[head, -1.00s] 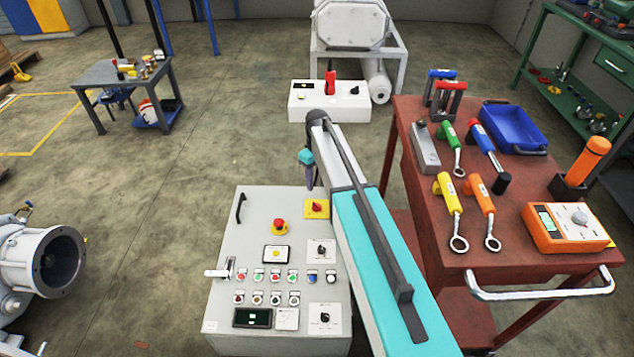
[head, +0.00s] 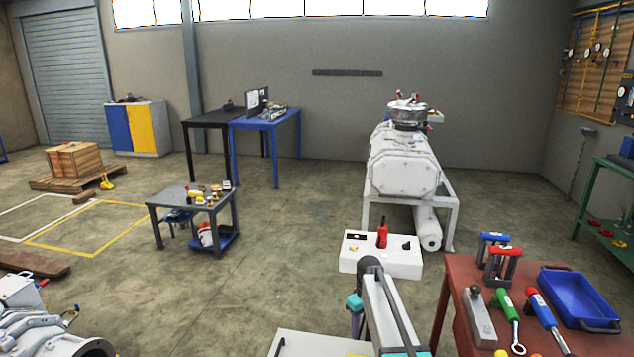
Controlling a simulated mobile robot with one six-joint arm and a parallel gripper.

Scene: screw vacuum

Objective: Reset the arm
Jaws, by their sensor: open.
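My arm reaches up from the bottom of the head view, a white and teal link with a dark joint at its far end. Only a small part of my gripper (head: 357,323) shows, dark and pointing down just left of that link, below a teal wrist piece. It is open, and I see nothing held in it. It hangs above the far right part of a grey control cabinet (head: 295,344), which is mostly cut off by the bottom edge. The fingertips are too small to make out clearly.
A white box with a red lever (head: 358,262) stands on the floor beyond my arm, before a white vacuum machine (head: 402,170). A red tool cart (head: 457,300) is close on the right. A grey table (head: 165,197) stands at left. The floor between is mostly clear.

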